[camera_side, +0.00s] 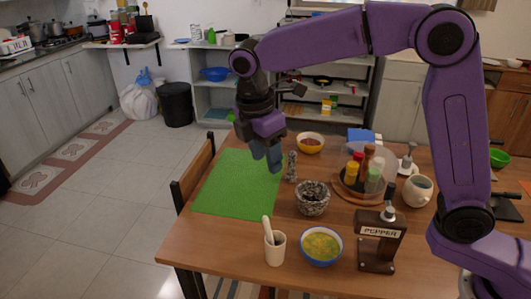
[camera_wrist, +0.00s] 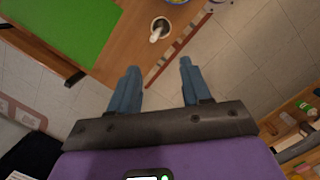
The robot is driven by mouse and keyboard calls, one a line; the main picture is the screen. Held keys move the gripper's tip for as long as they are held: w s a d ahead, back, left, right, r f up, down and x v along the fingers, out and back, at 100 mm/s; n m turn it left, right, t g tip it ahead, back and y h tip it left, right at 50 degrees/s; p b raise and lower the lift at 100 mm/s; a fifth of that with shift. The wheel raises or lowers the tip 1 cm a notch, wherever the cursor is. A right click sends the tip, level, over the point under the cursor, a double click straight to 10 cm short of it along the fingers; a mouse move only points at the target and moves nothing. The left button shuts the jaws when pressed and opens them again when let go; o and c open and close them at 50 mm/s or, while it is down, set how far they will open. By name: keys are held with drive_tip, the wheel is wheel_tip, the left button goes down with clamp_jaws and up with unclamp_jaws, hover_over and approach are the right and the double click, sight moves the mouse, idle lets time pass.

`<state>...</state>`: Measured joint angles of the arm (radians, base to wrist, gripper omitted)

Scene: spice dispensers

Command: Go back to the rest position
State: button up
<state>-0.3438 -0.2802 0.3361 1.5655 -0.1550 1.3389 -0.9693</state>
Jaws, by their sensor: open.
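My gripper (camera_side: 272,158) hangs over the right part of the green mat (camera_side: 235,185) in the side view, fingers pointing down. In the wrist view its two blue fingers (camera_wrist: 157,87) are apart with nothing between them. A pepper dispenser (camera_side: 381,240) with a "PEPPER" label stands at the front right of the wooden table. A grey stone mortar (camera_side: 312,199) and a speckled grey grinder (camera_side: 291,167) stand right of my gripper.
A white cup with a pestle (camera_side: 275,249) and a blue-rimmed soup bowl (camera_side: 321,245) stand near the front edge. The cup also shows in the wrist view (camera_wrist: 160,27). The mat is bare.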

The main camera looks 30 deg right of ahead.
drive_tip(key=shift+s, duration=0.1)
idle(0.4)
drive_tip(key=s+d+f+m, duration=0.2)
drive_tip(key=s+d, duration=0.4)
drive_tip(key=s, duration=0.3)
drive_tip(key=s+d+f+m+y, duration=0.1)
drive_tip(key=s+d+f+m, duration=0.1)
drive_tip(key=s+d, duration=0.4)
drive_tip(key=s+d+f+m+y, duration=0.1)
drive_tip(key=s+d, duration=0.5)
drive_tip(key=s, duration=0.6)
drive_tip(key=shift+s+f+m, duration=0.25)
drive_tip(key=shift+f+m, duration=0.15)
drive_tip(key=shift+m, duration=0.2)
